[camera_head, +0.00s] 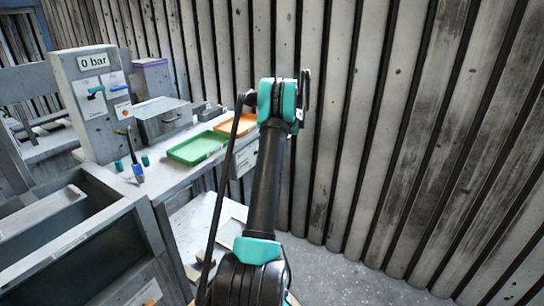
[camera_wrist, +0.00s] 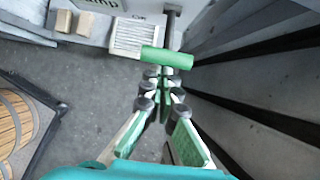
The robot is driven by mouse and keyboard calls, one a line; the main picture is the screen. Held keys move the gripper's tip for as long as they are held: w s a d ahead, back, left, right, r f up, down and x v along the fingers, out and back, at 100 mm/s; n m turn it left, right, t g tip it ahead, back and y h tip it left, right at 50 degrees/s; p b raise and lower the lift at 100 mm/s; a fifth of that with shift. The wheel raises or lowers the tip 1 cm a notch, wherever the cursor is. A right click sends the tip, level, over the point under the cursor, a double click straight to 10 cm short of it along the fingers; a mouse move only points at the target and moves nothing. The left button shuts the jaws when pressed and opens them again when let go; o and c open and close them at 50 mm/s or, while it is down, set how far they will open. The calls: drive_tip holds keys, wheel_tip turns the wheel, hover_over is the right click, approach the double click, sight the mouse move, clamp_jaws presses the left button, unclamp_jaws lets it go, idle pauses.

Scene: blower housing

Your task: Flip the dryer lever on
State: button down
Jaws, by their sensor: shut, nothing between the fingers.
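In the wrist view, a green cylindrical handle (camera_wrist: 168,58) sits crosswise on a dark rod (camera_wrist: 171,28), in front of a light grey panel. I cannot tell for certain that it is the dryer lever; the panel's lettering is cut off and ends in "amp". My gripper (camera_wrist: 163,76) is shut and empty, its fingertips just below the green handle in the picture. Whether they touch it is unclear. In the head view my arm reaches toward the slatted wall, and the fingers cannot be made out.
A green tray (camera_head: 196,148), an orange tray (camera_head: 236,124) and a grey box (camera_head: 162,119) stand on the bench. The slatted wall (camera_head: 400,110) is close on the right. Wooden blocks (camera_wrist: 63,20) show in the wrist view.

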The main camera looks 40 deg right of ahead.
drive_tip(key=shift+w+r, duration=0.25)
drive_tip(key=shift+r, duration=0.2)
drive_tip(key=shift+w+a+r, duration=0.1)
drive_tip(key=s+d+f, duration=0.1)
drive_tip(key=s+f, duration=0.2)
drive_tip(key=v, duration=1)
drive_tip(key=shift+w+r, duration=0.3)
drive_tip(key=shift+w, duration=0.05)
